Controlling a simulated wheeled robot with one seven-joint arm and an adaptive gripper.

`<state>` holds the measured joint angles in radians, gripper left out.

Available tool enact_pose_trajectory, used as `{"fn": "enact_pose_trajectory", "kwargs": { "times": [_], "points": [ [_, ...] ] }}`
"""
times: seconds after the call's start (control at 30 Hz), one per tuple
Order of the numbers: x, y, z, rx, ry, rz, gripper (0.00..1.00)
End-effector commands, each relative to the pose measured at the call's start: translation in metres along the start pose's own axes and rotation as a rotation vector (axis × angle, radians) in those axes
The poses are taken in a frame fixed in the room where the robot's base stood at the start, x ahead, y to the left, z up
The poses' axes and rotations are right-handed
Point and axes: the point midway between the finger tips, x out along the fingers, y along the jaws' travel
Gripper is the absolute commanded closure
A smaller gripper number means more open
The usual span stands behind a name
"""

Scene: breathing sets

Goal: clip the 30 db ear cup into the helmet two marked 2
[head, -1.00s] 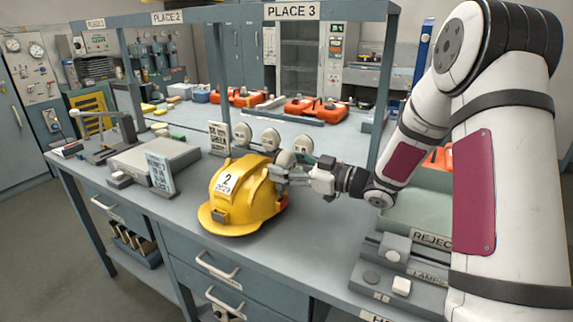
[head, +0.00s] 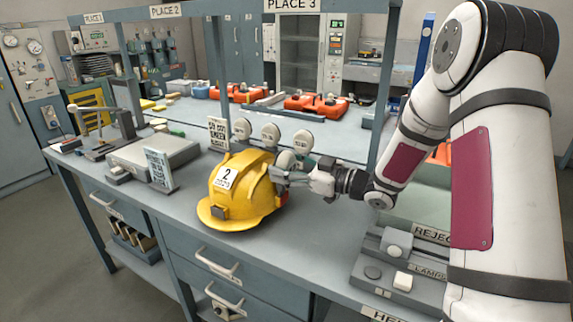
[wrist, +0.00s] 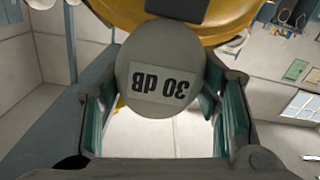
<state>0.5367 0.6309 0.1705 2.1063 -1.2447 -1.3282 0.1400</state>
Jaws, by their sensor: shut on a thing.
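The yellow helmet (head: 243,192) with a white label marked 2 stands on the bench in the head view. Its shell also shows at the top of the wrist view (wrist: 190,18). My gripper (head: 282,176) is at the helmet's right side. It is shut on the grey round ear cup (wrist: 158,72), whose label reads 30 dB upside down in the wrist view. The cup lies against or very close to the helmet's edge; I cannot tell whether it is clipped in. In the head view the fingers largely hide the cup.
Several round pale cups (head: 271,133) stand on a rack behind the helmet, close to my gripper. A reject bin (head: 425,215) and a lamp box (head: 395,265) are at the right. A sign card (head: 159,169) stands left of the helmet. The bench front is clear.

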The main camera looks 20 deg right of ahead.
Motion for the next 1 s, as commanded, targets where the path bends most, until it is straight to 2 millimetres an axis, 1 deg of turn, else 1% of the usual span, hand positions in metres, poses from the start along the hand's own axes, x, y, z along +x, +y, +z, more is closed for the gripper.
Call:
{"fn": "enact_pose_trajectory", "kwargs": {
  "times": [1.0],
  "points": [
    [0.000, -0.005, 0.023, 0.001, 0.000, 0.000, 0.73]
  ]
}}
